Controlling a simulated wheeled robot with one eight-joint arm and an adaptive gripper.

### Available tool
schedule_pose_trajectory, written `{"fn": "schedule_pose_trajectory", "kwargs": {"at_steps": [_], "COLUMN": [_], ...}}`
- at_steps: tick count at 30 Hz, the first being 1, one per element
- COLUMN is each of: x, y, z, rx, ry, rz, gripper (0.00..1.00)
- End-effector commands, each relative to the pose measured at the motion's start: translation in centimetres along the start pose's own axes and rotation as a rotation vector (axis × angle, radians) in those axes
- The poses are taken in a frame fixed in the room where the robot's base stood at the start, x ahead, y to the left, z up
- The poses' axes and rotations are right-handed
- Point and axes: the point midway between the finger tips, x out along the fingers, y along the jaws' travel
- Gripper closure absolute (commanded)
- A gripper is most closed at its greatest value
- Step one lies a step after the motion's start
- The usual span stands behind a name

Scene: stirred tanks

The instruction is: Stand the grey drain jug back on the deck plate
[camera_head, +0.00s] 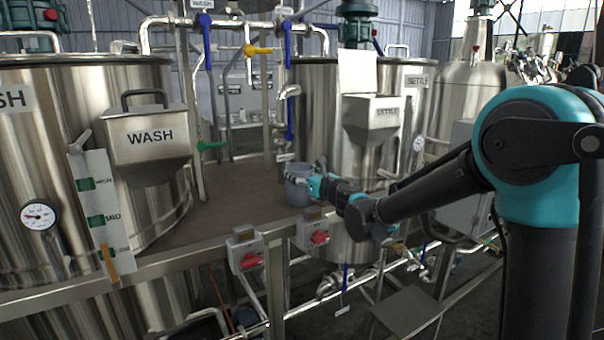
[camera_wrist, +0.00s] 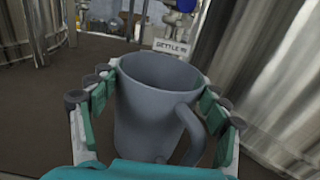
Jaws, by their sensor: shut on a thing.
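The grey drain jug (camera_head: 297,188) is upright at the brown deck plate (camera_head: 235,196) between the WASH and SETTLE tanks. My gripper (camera_head: 312,183) reaches it from the right and is shut on it. In the wrist view the jug (camera_wrist: 150,118) stands between the green finger pads of my gripper (camera_wrist: 160,102), its open mouth up and its handle to the right. The inside that shows looks empty. The deck plate (camera_wrist: 60,110) lies around and behind the jug. I cannot tell whether the jug's base touches the plate; my palm hides its lower part.
The WASH tank (camera_head: 150,80) stands left, the SETTLE tank (camera_head: 310,100) right, close to the jug. A small sign (camera_wrist: 172,48) and pipework stand behind it. Red-switched boxes (camera_head: 246,250) sit on the front rail. Bare deck lies left of the jug.

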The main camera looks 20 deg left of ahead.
Motion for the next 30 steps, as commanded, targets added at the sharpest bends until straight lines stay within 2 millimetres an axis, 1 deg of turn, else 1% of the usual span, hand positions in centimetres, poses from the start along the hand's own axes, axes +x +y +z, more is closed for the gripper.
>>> {"fn": "schedule_pose_trajectory", "kwargs": {"at_steps": [9, 10, 14, 26, 29, 30], "x": [0.0, 0.0, 0.0, 0.0, -1.0, -1.6], "y": [0.0, 0.0, 0.0, 0.0, 0.0, 0.0], "z": [-0.3, -0.2, -0.2, 0.1, 0.1, 0.1], "rx": [0.0, 0.0, 0.0, 0.0, 0.0, 0.0], "ry": [0.0, 0.0, 0.0, 0.0, 0.0, 0.0], "rz": [0.0, 0.0, 0.0, 0.0, -0.001, -0.001], "gripper": [0.84, 0.21, 0.05, 0.04, 0.04, 0.04]}}
